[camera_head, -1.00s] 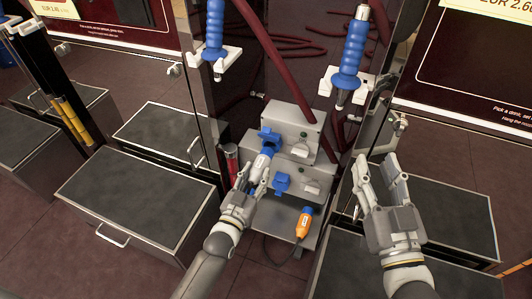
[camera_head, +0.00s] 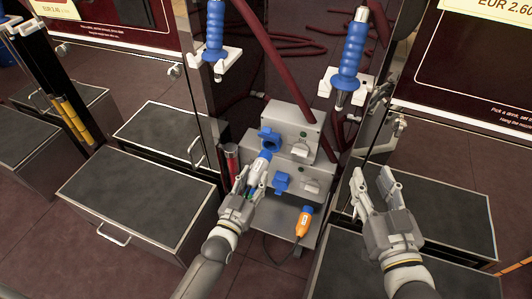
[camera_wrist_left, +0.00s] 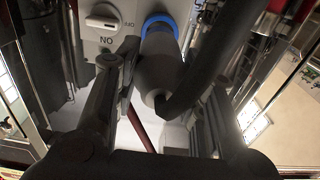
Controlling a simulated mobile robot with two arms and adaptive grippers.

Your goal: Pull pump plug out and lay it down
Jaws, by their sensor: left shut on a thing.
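The pump plug (camera_head: 257,168), grey-white with a blue front end, is between the fingers of my left gripper (camera_head: 246,188). It points up towards a blue socket (camera_head: 269,140) on the upper grey box. The plug's blue end is just below that socket, and a small gap seems to show. In the left wrist view the plug (camera_wrist_left: 160,68) sits between both fingers, with a blue ring at its far end and a dark cable bending off it. My right gripper (camera_head: 372,190) is open and empty, to the right of the boxes.
A lower grey box (camera_head: 301,178) carries a second blue socket (camera_head: 281,183). An orange plug (camera_head: 304,222) rests on the grey shelf (camera_head: 276,221) below. Two blue-handled nozzles (camera_head: 350,55) hang above. A dark-topped step box (camera_head: 138,203) stands to the left.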

